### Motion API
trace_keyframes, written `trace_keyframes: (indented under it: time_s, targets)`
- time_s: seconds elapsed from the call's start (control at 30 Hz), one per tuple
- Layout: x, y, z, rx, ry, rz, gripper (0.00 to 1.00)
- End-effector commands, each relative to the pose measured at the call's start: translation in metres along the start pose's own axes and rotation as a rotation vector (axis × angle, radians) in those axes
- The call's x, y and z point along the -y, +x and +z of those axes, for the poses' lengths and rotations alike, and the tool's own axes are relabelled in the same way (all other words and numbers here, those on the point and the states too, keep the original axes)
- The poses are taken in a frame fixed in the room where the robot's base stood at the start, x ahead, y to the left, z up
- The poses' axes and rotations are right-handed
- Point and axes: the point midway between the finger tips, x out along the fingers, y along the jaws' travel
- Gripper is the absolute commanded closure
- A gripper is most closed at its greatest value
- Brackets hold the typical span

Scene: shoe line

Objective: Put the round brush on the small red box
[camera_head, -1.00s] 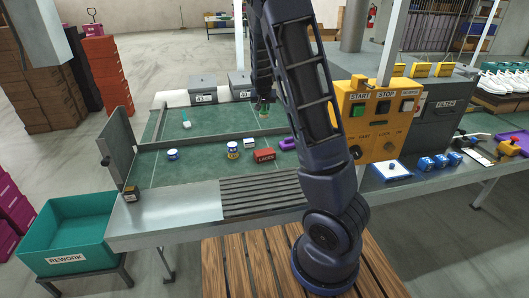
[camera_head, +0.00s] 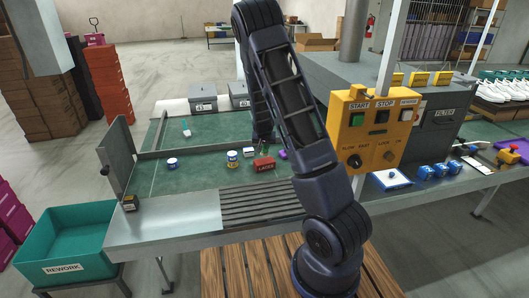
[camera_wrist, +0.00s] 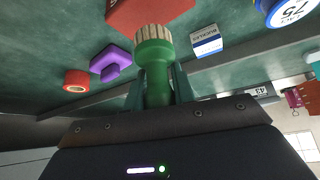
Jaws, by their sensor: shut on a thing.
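The round brush (camera_wrist: 155,75) has a green handle and a cream round head. My gripper (camera_wrist: 158,98) is shut on its green handle in the wrist view. The small red box (camera_head: 264,164), marked LACES, lies on the green mat in the head view. Part of it shows at the top of the wrist view (camera_wrist: 145,12), just beyond the brush head. In the head view my gripper (camera_head: 263,142) is low behind the red box, partly hidden by my arm. I cannot tell whether brush and box touch.
A white-and-blue BUCKLES box (camera_wrist: 206,40) and a blue-and-white tin (camera_head: 232,158) stand left of the red box in the head view. A purple object (camera_wrist: 110,62) and a red roll (camera_wrist: 77,81) lie close by. A low metal rail (camera_head: 190,149) crosses the mat.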

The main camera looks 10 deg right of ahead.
Motion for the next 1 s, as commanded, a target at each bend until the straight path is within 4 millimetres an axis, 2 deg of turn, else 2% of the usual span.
trace_keyframes:
  time_s: [0.33,0.73,0.77,0.83,0.87,1.0]
  targets:
    - [-0.001,0.030,0.020,0.001,-0.001,0.001,1.00]
    - [0.000,0.034,0.023,0.001,-0.001,0.000,1.00]
    - [0.000,0.034,0.022,0.000,-0.001,0.000,0.71]
    - [0.000,0.034,0.022,0.000,-0.001,0.000,0.57]
    - [0.000,0.034,0.022,0.000,-0.001,0.000,0.53]
    - [0.000,0.034,0.022,0.000,-0.001,0.000,0.53]
